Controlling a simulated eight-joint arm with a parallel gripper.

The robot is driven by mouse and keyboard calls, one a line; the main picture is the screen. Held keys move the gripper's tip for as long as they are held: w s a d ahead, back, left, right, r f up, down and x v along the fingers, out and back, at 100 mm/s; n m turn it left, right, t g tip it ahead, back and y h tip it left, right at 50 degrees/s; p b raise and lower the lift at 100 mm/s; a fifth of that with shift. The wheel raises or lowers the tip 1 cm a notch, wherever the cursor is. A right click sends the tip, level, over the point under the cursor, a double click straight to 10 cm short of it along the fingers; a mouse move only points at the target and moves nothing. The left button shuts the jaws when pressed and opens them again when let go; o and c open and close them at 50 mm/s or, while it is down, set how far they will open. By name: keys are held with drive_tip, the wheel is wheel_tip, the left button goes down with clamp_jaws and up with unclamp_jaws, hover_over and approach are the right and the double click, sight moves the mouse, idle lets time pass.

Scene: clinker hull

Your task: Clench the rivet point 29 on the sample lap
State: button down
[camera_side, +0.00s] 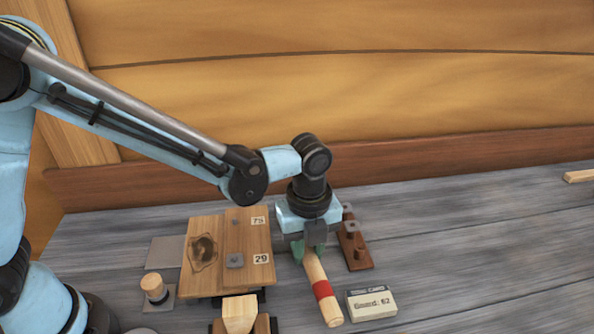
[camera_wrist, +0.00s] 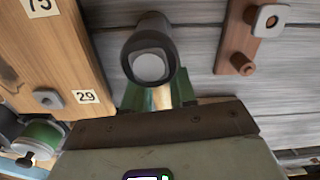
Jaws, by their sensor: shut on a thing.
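The sample lap (camera_side: 204,222) is a wooden board with two overlapping planks. Rivet point 29 (camera_side: 235,261) shows as a square grey metal piece beside its "29" label; it also shows in the wrist view (camera_wrist: 47,98). A second rivet point, labelled 75 (camera_side: 236,222), is farther back. My gripper (camera_side: 309,251), with green fingers, is right of the lap and shut around the wooden handle of a hammer (camera_side: 322,290) with a red band. The hammer's dark head, with a pale face, shows in the wrist view (camera_wrist: 150,66), beside the lap and apart from rivet point 29.
A brown rack (camera_side: 358,260) with pegs and grey square pieces stands right of my gripper. A card marked "Guard: 62" (camera_side: 371,304) lies at front right. A wooden block (camera_side: 240,314) and a wood-topped peg (camera_side: 153,288) are near the lap. The hull planking (camera_side: 420,60) rises behind.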

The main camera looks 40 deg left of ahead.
drive_tip(key=shift+r, duration=0.65)
idle(0.5)
drive_tip(key=shift+r, duration=3.95)
drive_tip(key=c, duration=1.6)
unclamp_jaws()
clamp_jaws()
